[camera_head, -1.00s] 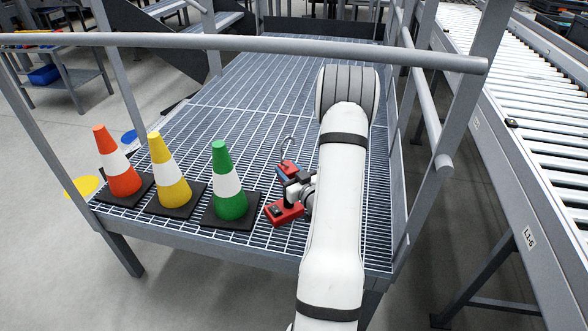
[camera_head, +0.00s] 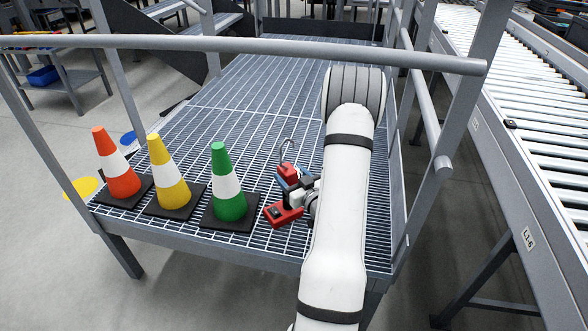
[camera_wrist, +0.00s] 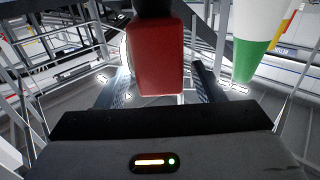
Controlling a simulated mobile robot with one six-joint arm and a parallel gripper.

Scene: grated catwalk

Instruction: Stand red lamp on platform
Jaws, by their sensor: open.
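The red lamp (camera_head: 287,172) has a wire hook above its red part and is over the catwalk platform (camera_head: 245,110), right of the green cone (camera_head: 228,200). In the wrist view the lamp (camera_wrist: 156,58) is a red block with a dark end at the picture's top. My gripper (camera_head: 298,190) is open at the lamp, partly hidden behind my arm. In the wrist view its two fingers (camera_wrist: 160,80) lie either side of the lamp, with gaps visible. I cannot tell whether the lamp's underside rests on the grating. A red block (camera_head: 284,213) shows at the gripper's near side.
A yellow cone (camera_head: 167,185) and an orange cone (camera_head: 117,175) stand left of the green one along the platform's front. A grey handrail (camera_head: 250,45) crosses in front, and a side rail (camera_head: 428,120) runs right. The grating behind the lamp is clear.

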